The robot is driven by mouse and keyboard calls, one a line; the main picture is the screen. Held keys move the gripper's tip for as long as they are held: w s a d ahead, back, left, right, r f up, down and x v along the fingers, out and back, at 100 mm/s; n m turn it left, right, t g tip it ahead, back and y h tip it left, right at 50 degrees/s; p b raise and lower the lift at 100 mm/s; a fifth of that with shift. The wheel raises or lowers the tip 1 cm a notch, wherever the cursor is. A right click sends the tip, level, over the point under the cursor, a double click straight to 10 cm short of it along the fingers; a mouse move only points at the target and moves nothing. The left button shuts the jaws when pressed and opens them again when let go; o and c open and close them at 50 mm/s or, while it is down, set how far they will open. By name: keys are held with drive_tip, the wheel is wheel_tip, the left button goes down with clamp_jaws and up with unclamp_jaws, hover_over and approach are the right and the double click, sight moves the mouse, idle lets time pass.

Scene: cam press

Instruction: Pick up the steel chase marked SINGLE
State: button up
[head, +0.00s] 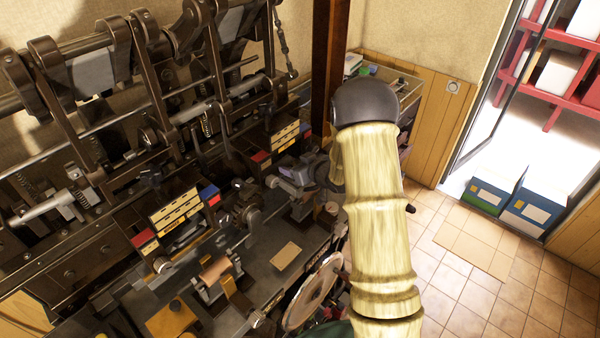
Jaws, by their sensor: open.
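I cannot make out a steel chase marked SINGLE; any lettering in the head view is too small to read. Two racks of cream, labelled bars stand on the machine bed, a nearer one (176,208) and a farther one (288,136), each with red and blue end blocks. My arm (377,220) rises from the bottom to a dark elbow and hides what is behind it. My gripper cannot be picked out; grey parts left of the arm may be machine or wrist.
A large dark machine (100,130) with levers, shafts and springs fills the left. A flat tan plate (286,256) lies on its dark bed, near a pale disc (312,292). Tiled floor (470,285) is open at right, with blue and green boxes (508,200) by the doorway.

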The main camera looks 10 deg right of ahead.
sight(297, 162)
drive_tip(key=shift+c, duration=0.5)
clamp_jaws()
drive_tip(key=shift+r, duration=0.1)
drive_tip(key=shift+w, duration=0.1)
drive_tip(key=shift+w+r, duration=0.15)
drive_tip(key=shift+r, duration=0.35)
wheel_tip(297, 162, up, 17)
drive_tip(key=b, duration=0.1)
drive_tip(key=shift+s, duration=0.2)
